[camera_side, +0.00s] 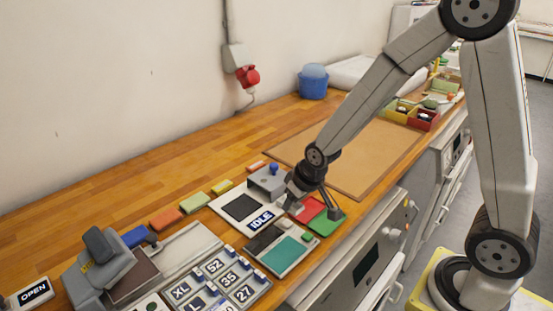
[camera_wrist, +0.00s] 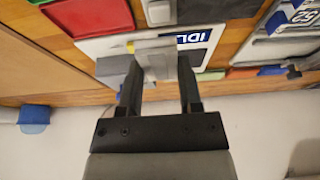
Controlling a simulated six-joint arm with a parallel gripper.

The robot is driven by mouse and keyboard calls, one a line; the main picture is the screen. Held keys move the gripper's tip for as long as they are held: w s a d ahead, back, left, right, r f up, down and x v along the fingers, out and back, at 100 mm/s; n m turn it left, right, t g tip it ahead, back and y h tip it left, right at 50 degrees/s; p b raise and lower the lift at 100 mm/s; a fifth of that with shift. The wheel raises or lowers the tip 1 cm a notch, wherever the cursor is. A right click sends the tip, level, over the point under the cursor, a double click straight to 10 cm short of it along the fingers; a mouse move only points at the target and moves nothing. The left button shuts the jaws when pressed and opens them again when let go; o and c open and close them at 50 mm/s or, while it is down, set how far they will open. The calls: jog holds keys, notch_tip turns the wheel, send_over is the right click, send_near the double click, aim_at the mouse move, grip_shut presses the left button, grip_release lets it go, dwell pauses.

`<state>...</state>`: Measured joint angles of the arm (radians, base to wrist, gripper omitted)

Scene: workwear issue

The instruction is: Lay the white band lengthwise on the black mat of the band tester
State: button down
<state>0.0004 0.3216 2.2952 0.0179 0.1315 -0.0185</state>
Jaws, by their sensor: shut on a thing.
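My gripper (camera_side: 290,203) is low beside the band tester, at the right end of its white plate (camera_side: 226,213). In the wrist view its two fingers (camera_wrist: 158,68) stand apart with a pale, whitish piece between them, which looks like the white band (camera_wrist: 157,50). The gripper is shut on it. The tester's black mat (camera_side: 241,207) looks bare in the side view, left of the gripper. A grey block with a blue knob (camera_side: 268,180) stands at the plate's back right. The band cannot be made out in the side view.
An IDLE sign (camera_side: 261,219) lies at the plate's front. A red pad (camera_side: 306,209) and a green pad (camera_side: 326,223) lie right of the gripper. Coloured bands (camera_side: 165,218) lie along the back left. A brown board (camera_side: 355,155) leaves free room at the right.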

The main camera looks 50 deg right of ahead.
jog(key=w+d+r+m+h, duration=0.1)
jog(key=d+m, duration=0.1)
jog(key=d, duration=0.8)
jog(key=w+d+r+m+h, duration=0.1)
jog(key=d+r+m, duration=0.15)
jog(key=d, duration=0.75)
jog(key=s+d+r+m+g+h, duration=0.1)
jog(key=s+d+m, duration=0.15)
jog(key=d, duration=0.65)
jog(key=s+d+r+m, duration=0.2)
jog(key=s+d, duration=0.2)
jog(key=d, duration=0.5)
send_near(362, 152)
jog(key=shift+w+d+f, duration=0.35)
jog(key=shift+w+d, duration=0.05)
jog(key=shift+w, duration=0.15)
jog(key=shift+w+d+f, duration=0.35)
jog(key=shift+w+f, duration=0.05)
jog(key=shift+w, duration=0.2)
jog(key=shift+w+d+f, duration=0.25)
jog(key=shift+w+f, duration=0.05)
jog(key=shift+f, duration=0.1)
jog(key=shift+f, duration=0.15)
